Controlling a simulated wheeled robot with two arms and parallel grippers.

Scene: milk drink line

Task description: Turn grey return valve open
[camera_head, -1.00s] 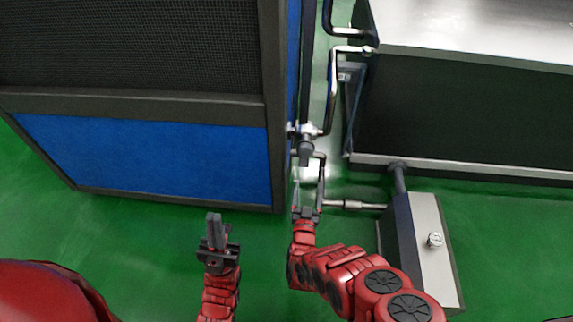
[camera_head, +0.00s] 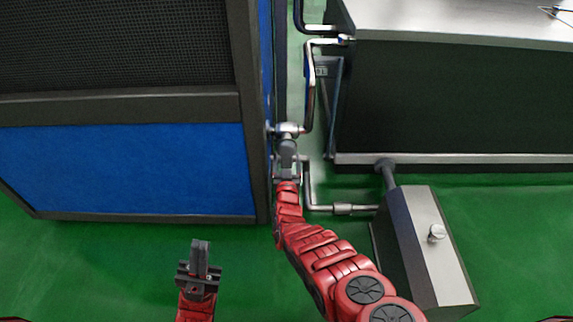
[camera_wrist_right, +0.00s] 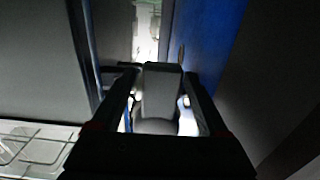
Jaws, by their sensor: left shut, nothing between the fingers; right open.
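The grey return valve (camera_head: 288,147) sits on the pipe between the blue-panelled cabinet and the steel-topped unit. Its grey handle shows in the right wrist view (camera_wrist_right: 160,92), between the two fingers. My right gripper (camera_head: 287,168) is open and at the valve handle, with a finger on each side of it. It also shows in the right wrist view (camera_wrist_right: 160,88). I cannot tell whether the fingers touch the handle. My left gripper (camera_head: 200,250) is shut and empty, above the green floor at the lower left, away from the valve.
The blue-panelled cabinet (camera_head: 130,170) stands close on the left of the valve. The steel-topped unit (camera_head: 450,110) stands on the right, with bent pipes (camera_head: 310,95) in the narrow gap. A grey box with a knob (camera_head: 425,245) stands at the lower right. Green floor is clear in front.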

